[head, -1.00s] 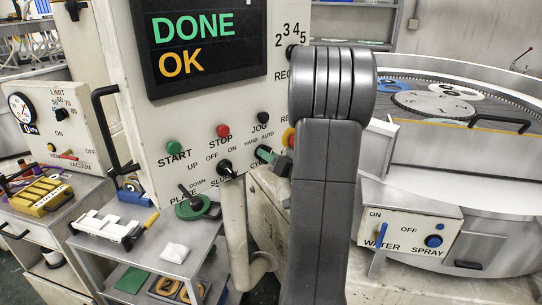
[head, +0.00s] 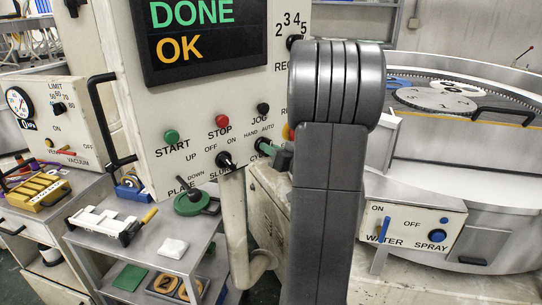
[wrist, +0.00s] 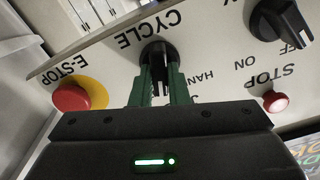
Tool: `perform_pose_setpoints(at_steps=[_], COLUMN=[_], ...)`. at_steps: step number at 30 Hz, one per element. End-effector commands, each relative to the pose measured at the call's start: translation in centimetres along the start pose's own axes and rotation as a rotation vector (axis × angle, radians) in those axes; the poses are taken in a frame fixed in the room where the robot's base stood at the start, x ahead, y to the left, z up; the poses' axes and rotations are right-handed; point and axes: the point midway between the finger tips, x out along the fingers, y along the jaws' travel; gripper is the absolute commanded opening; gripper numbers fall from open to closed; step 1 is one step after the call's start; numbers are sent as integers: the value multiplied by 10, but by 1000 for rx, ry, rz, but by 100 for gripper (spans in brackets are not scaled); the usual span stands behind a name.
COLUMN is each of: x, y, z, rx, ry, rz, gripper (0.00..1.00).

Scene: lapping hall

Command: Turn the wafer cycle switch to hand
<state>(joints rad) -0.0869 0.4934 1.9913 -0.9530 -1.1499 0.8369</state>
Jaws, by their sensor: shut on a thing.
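The cycle switch (wrist: 158,52) is a black knob with a raised bar on the pale panel, beside the upside-down word CYCLE in the wrist view. My gripper (wrist: 161,80) has two green fingers, one on each side of that bar, shut on it. The bar runs roughly straight between the fingers. HAND is printed beside the right finger in the wrist view. The AUTO mark is hidden there, so I cannot tell the exact setting. In the head view my gripper (head: 272,155) is at the panel's lower right edge, and its fingers hide the knob.
A red E-STOP button (wrist: 72,97) on a yellow disc is left of the fingers in the wrist view. A red STOP button (wrist: 275,101) and another black knob (wrist: 279,22) are at right. The display (head: 200,35) reads DONE OK.

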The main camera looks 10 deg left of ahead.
Motion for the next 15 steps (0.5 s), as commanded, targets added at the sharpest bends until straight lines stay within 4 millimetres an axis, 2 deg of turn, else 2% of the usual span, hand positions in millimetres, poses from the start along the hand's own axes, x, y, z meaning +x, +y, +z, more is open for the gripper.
perform_pose_setpoints(at_steps=[1,15], x=[0,0], y=[2,0], z=[5,6], rx=[-42,-481], ry=[4,2], rz=[0,0], gripper=[0,0])
